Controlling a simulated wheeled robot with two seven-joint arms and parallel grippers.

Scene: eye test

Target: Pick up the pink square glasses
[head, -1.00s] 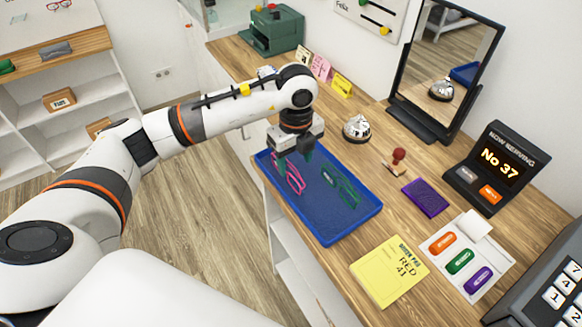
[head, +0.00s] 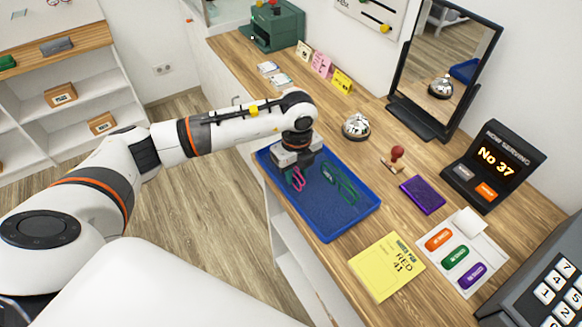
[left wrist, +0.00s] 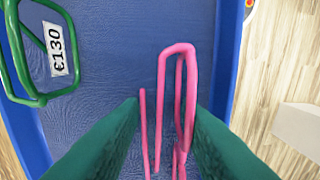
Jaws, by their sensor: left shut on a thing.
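The pink square glasses (head: 299,183) are at the left part of the blue tray (head: 340,234), partly hidden behind my left gripper (head: 296,166) in the head view. My left gripper has green fingers and is shut on the pink glasses. In the left wrist view the pink frame (left wrist: 190,52) stands between the two fingers (left wrist: 168,110), with one rim pointing up the picture. I cannot tell whether the glasses still touch the tray. Green glasses (head: 340,186) with a white £130 tag (left wrist: 55,49) lie beside them in the tray. My right gripper is not in view.
A silver bell (head: 356,126) stands behind the tray. A stamp (head: 396,154), a purple pad (head: 422,195) and a yellow notepad (head: 387,266) lie to its right. A mirror (head: 446,62) and a number display (head: 493,167) stand at the back.

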